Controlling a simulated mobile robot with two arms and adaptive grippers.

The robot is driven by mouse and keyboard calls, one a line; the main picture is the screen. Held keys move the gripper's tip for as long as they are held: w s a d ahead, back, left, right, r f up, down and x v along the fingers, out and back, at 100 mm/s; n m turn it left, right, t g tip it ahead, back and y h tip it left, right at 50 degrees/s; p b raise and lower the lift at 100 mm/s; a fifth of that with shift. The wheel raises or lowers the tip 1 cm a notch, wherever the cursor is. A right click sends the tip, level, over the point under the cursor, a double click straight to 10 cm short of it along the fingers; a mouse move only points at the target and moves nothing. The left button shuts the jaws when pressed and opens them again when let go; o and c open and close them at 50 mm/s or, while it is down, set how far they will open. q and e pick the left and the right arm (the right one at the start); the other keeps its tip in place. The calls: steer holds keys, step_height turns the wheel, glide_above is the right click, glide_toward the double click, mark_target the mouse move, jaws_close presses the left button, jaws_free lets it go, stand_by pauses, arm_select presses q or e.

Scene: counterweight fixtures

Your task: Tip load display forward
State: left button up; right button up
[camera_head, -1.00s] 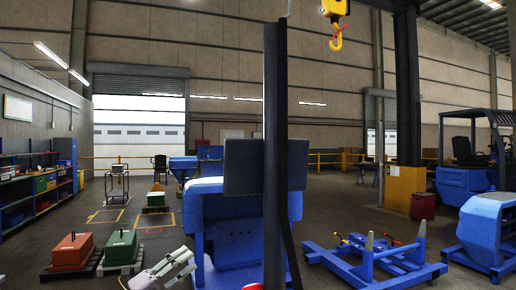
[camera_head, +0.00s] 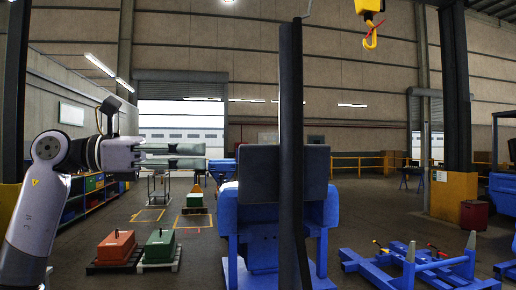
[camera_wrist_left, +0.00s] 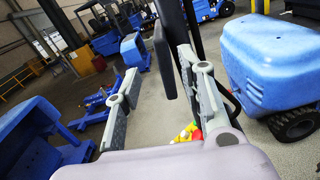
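A dark flat panel, which looks like the load display (camera_head: 257,176), stands upright behind a dark vertical post (camera_head: 291,120) in the head view. The post hides part of the panel. My left gripper (camera_head: 204,156) is raised to the left of the panel, its fingers pointing right. The fingers are parted with nothing between them and look apart from the panel. In the left wrist view, the panel (camera_wrist_left: 164,58) shows edge-on beyond and between the two spread fingers (camera_wrist_left: 165,82). My right gripper is in neither view.
A blue counterweight (camera_head: 228,208) on a blue stand is behind the panel. A red box (camera_head: 117,247) and a green box (camera_head: 159,246) sit on low pallets at the left. A blue floor frame (camera_head: 400,268) stands at the right. A yellow hook (camera_head: 370,38) hangs above.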

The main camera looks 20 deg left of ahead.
mark_target(239, 151)
arm_select(q)
steer(key=p+x, duration=0.3)
steer(key=x, duration=0.8)
steer(key=shift+w+d+r, duration=0.1)
steer(key=shift+d+r, duration=0.05)
steer(key=shift+w+d+p, duration=0.25)
steer(key=shift+d+p, duration=0.05)
steer(key=shift+d, duration=0.1)
steer(key=c, duration=0.8)
jaws_close()
